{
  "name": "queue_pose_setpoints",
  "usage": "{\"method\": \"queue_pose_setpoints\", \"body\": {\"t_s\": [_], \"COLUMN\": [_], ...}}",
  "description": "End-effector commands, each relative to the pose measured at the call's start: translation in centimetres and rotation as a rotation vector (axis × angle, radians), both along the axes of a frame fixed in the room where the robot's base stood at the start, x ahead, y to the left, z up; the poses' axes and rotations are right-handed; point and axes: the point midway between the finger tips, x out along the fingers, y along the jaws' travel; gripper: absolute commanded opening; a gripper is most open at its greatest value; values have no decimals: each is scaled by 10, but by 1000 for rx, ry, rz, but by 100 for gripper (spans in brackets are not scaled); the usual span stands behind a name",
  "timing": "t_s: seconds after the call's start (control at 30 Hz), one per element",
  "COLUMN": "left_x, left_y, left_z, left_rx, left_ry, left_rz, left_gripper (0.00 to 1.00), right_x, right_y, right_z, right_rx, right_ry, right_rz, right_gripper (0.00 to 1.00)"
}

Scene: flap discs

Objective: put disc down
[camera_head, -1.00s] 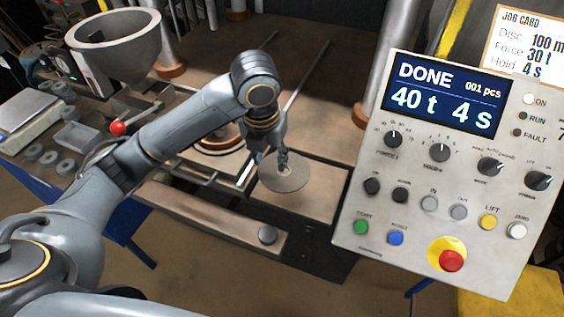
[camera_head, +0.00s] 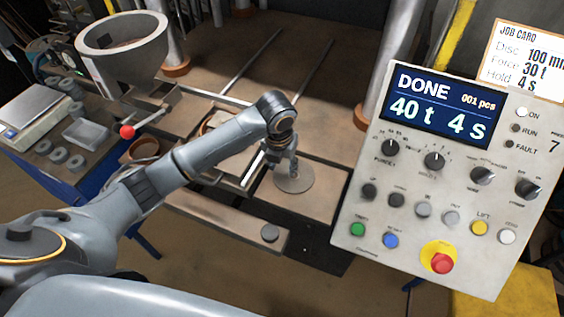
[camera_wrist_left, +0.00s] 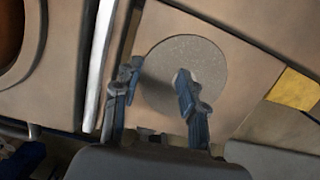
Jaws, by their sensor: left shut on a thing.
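The grey flap disc (camera_head: 297,184) is flat and round, over the tan plate (camera_head: 325,187) at the front right of the press. My left gripper (camera_head: 291,168) points down at the disc from above and is shut on it. In the left wrist view, the disc (camera_wrist_left: 207,62) lies between and beyond the two blue fingers of the left gripper (camera_wrist_left: 156,76), with the plate (camera_wrist_left: 250,75) around it. I cannot tell whether the disc touches the plate or is just above it. My right gripper is not in view.
The control panel (camera_head: 465,150) reads DONE, 40 t, 4 s and stands close on the right. A hopper (camera_head: 122,50) and a lever with a red knob (camera_head: 127,132) are at the left. Small grey rings (camera_head: 59,155) and a scale (camera_head: 28,117) lie on the left bench.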

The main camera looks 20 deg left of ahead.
Motion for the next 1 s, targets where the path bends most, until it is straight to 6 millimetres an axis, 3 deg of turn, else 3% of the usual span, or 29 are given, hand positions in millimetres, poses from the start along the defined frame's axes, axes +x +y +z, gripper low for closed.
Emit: {"method": "queue_pose_setpoints", "body": {"t_s": [0.1, 0.13, 0.23, 0.67, 1.0], "left_x": [0, 0, 0, 0, -10], "left_y": [0, 0, 0, 0, 0], "left_z": [-2, -3, -2, 5, 70], "left_rx": [0, 0, 0, -1, 0], "left_ry": [-1, 0, 0, -2, -8], "left_rz": [0, 0, 0, 0, -1], "left_gripper": [0, 44, 64, 64, 64], "right_x": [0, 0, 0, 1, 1], "right_y": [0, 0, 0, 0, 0], "right_z": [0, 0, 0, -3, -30], "right_rx": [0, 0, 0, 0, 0], "right_ry": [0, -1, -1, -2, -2], "right_rz": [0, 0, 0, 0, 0], "right_gripper": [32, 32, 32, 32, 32]}}
